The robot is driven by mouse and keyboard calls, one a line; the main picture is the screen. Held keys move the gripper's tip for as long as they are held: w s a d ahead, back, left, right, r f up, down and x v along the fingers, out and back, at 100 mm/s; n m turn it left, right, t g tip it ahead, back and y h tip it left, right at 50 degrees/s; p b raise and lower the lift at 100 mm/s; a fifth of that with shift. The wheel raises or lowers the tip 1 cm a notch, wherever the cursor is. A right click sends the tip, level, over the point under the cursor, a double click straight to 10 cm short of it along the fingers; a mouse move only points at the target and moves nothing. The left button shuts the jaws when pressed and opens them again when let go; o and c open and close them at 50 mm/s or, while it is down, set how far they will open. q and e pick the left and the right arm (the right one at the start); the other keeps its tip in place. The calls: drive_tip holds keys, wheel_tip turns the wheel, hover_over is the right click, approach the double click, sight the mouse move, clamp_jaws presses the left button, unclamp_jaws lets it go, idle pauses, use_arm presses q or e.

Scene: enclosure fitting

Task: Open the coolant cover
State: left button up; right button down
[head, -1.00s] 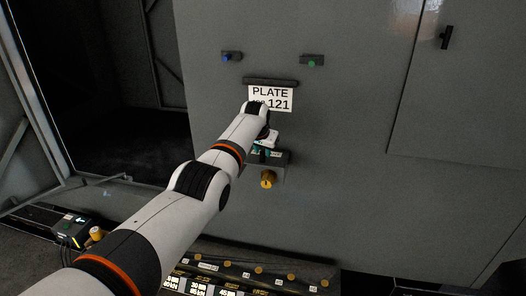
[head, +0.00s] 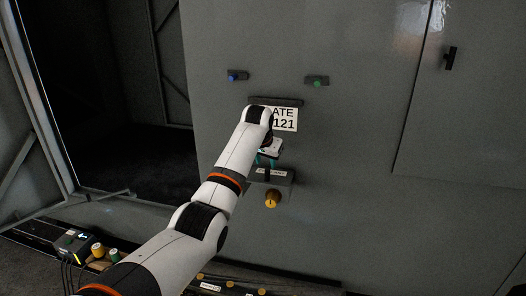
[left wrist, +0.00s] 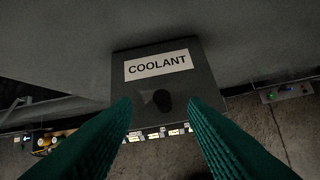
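The coolant cover (left wrist: 200,72) is a dark box front with a white COOLANT label and a small black knob (left wrist: 163,100) below the label. In the head view, a dark box (head: 288,178) with a white label sits on the grey cabinet wall, just under my left gripper (head: 267,158). In the left wrist view, my left gripper (left wrist: 158,104) is open, its teal fingers apart on either side of the knob. I cannot tell how far the fingertips are from the knob. No part of my right gripper shows.
A yellow knob (head: 271,199) sits below the box. A PLATE 121 sign (head: 286,120), partly hidden by my arm, is above. A blue button (head: 236,76) and a green button (head: 317,81) are higher. A cabinet door with a black handle (head: 450,58) is right; a dark opening is left.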

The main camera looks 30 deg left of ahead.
use_arm(q)
drive_tip(key=b+v, duration=0.1)
drive_tip(key=v, duration=0.4)
drive_tip(key=shift+a+r, duration=0.1)
drive_tip(key=shift+r, duration=0.15)
